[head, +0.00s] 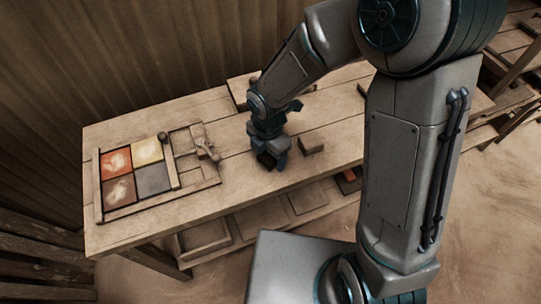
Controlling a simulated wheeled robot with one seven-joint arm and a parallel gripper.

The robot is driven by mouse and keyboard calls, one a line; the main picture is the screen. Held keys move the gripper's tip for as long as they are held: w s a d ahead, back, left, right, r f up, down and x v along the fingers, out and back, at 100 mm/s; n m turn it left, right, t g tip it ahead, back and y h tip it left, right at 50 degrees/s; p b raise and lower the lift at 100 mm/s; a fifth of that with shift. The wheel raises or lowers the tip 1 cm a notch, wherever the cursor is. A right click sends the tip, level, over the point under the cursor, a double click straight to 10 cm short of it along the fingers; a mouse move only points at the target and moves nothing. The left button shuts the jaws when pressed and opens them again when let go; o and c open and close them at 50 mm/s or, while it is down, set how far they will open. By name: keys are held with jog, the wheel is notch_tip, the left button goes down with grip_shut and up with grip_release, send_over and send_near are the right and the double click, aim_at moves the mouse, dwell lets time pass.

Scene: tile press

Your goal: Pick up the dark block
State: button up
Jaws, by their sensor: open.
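My gripper (271,163) points down low over the middle of the wooden table, near its front edge. It is open. A dark shape shows between and under its fingers, but I cannot tell whether it is a dark block or part of the gripper. A small brown block (311,142) lies on the table just right of my gripper, apart from it. The gripper and wrist hide the tabletop right beneath them.
A wooden tile press frame (99,190) lies on the left of the table (225,125), holding orange, cream, brown and grey tiles. A clamp (207,149) sits at its right side. A board (238,92) lies at the back behind my wrist. Trays stand on a lower shelf.

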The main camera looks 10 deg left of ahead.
jog(key=shift+f, duration=0.6)
jog(key=c, duration=1.2)
jog(key=shift+o, duration=0.2)
jog(key=shift+r, duration=0.1)
